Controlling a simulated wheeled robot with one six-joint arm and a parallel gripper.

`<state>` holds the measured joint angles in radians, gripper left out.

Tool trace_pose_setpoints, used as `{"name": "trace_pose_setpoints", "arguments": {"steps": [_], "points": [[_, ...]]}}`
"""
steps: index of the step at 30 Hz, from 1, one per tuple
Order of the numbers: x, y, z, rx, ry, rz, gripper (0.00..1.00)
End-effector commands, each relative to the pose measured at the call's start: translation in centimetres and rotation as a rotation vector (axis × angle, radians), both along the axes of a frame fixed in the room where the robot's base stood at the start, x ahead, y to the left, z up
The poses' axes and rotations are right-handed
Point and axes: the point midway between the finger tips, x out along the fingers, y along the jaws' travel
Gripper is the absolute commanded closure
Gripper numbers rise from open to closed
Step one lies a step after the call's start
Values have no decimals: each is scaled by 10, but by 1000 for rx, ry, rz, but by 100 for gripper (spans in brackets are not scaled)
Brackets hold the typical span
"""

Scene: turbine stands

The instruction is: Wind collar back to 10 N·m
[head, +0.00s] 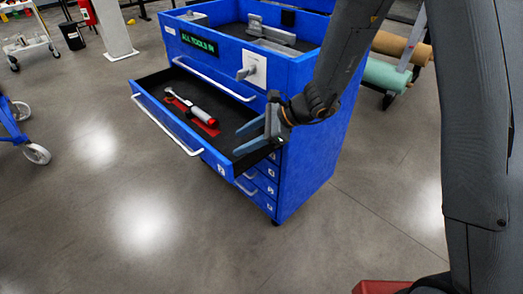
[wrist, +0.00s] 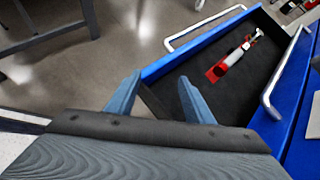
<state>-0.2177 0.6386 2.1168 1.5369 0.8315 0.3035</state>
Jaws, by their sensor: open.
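A torque wrench (head: 194,107) with a silver shaft and a red collar or end lies in the open top drawer (head: 151,100) of a blue tool cabinet. It rests on or beside a red patch on the dark drawer floor. The wrench also shows in the wrist view (wrist: 237,54), and its scale is too small to read. My gripper (head: 255,139) is open and empty at the drawer's right front corner, apart from the wrench. In the wrist view the two blue fingers (wrist: 155,88) stand apart near the drawer's corner.
The cabinet (head: 312,140) carries a lit sign reading "ALL TOOLS IN" in part (head: 199,45) and a white plate with a grey knob (head: 253,70). White handles (head: 222,82) project from the fronts. A blue wheeled frame (head: 15,125) stands left. The floor in front is clear.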

Motion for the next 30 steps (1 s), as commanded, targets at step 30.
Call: {"name": "trace_pose_setpoints", "arguments": {"steps": [30], "points": [[-55, -59, 12, -177, -140, 295, 53]]}}
